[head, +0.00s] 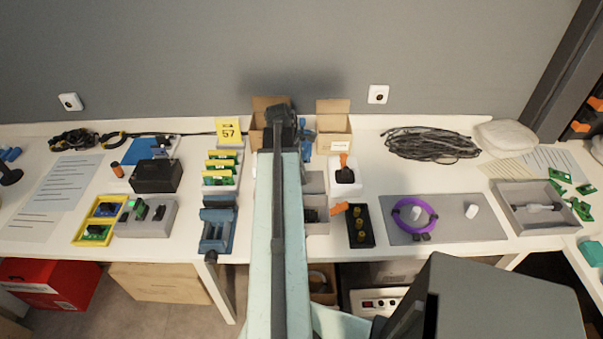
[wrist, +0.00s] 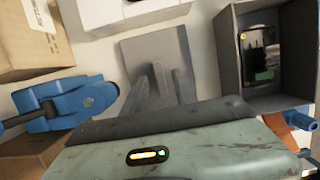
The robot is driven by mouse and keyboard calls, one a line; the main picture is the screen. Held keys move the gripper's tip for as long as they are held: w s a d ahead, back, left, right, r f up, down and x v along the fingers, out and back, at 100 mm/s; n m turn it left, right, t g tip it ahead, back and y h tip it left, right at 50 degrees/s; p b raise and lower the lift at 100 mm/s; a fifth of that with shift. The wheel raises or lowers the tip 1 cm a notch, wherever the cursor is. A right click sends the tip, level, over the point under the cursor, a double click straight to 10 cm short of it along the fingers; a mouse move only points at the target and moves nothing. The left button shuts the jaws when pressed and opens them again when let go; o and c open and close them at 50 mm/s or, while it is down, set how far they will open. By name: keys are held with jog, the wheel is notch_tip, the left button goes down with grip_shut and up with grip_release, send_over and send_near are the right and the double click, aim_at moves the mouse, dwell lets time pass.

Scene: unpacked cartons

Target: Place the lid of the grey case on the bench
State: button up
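A flat grey lid (wrist: 150,48) lies below my gripper in the wrist view, and a grey panel beside my arm in the head view (head: 315,182) appears to be the same lid. My gripper (wrist: 162,85) is over the lid, its fingers apart with a narrow grey ridge between them. I cannot tell whether the fingers touch it. The open grey case (wrist: 228,60) stands right of the lid in the wrist view, with a dark and green part inside. It also shows in the head view (head: 318,229), partly hidden by my arm. My arm hides the gripper in the head view.
Cardboard cartons (wrist: 30,35), a blue tool (wrist: 65,105) and a white box (wrist: 130,10) crowd the lid. In the head view, a black tray (head: 353,238) and a grey mat (head: 455,230) are on the right. Bare white bench (head: 385,180) shows beyond the white box.

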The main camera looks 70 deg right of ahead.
jog(key=p+v, duration=1)
jog(key=v, duration=0.1)
jog(key=shift+r+p, duration=0.35)
jog(key=shift+r, duration=0.05)
jog(key=shift+w, duration=0.1)
jog(key=w+a+m+t, duration=0.2)
jog(key=w+a, duration=2.4)
jog(key=w+a+m, duration=0.1)
jog(key=w+a, duration=0.2)
jog(key=a, duration=1.2)
jog(key=w+a+m+t+y, duration=0.1)
jog(key=w+a, duration=0.1)
jog(key=a, duration=1.2)
jog(key=shift+w+a+f, duration=0.4)
jog(key=shift+f, duration=0.05)
